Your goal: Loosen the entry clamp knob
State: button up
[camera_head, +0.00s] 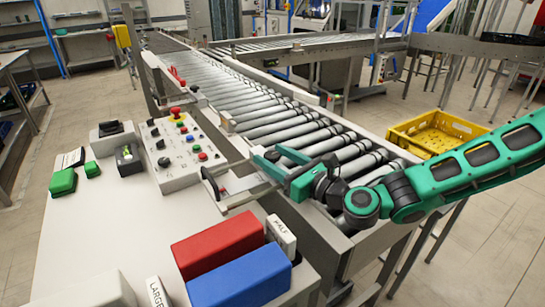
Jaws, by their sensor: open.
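My gripper (267,155) is green and reaches in from the right over the near end of the roller conveyor (262,112). Its fingers point left and are open, with nothing seen between them. A small black knob or handle (208,180) stands at the conveyor's near left edge, beside a flat metal plate (245,184). It looks like the entry clamp knob, but no label is readable. It is left of my gripper and apart from it. How tight it is cannot be told.
A control panel (182,178) with buttons and a red-topped stop button is left of the conveyor. Red (218,243) and blue (240,279) blocks and a "HALF" block (281,236) lie on the white table (100,230). A yellow crate (436,131) is behind my arm.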

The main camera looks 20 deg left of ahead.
jog(key=shift+s+a, duration=0.1)
jog(key=shift+a, duration=0.1)
jog(key=shift+c, duration=0.6)
jog(key=c, duration=0.9)
jog(key=shift+d, duration=0.2)
jog(key=shift+a, duration=0.1)
